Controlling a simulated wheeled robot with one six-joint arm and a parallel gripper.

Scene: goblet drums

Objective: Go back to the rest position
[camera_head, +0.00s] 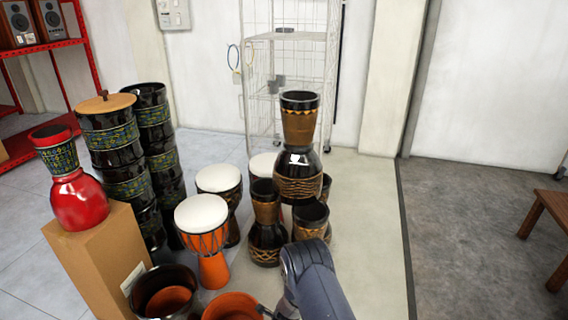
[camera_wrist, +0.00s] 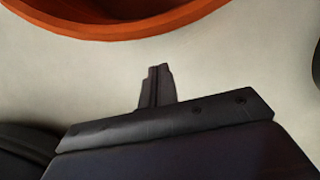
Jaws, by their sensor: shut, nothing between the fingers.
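My gripper (camera_wrist: 156,86) shows in the wrist view as a dark pair of fingers pressed together, shut with nothing between them. Below and beyond it is pale floor. The rim of an orange drum (camera_wrist: 120,25) spans the top of that view, apart from the fingertips in the picture. In the head view my arm reaches in from the bottom centre, and a small dark part of my gripper (camera_head: 265,311) shows beside the orange drum (camera_head: 232,307). Most of the gripper is hidden or cut off there.
Black carved drums (camera_head: 266,225) stand close beyond my arm, one stacked high (camera_head: 299,150). White-topped drums (camera_head: 203,212) stand to the left. A red drum (camera_head: 79,200) sits on a cardboard box (camera_head: 98,260). The floor on the right is clear up to a wooden bench (camera_head: 548,220).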

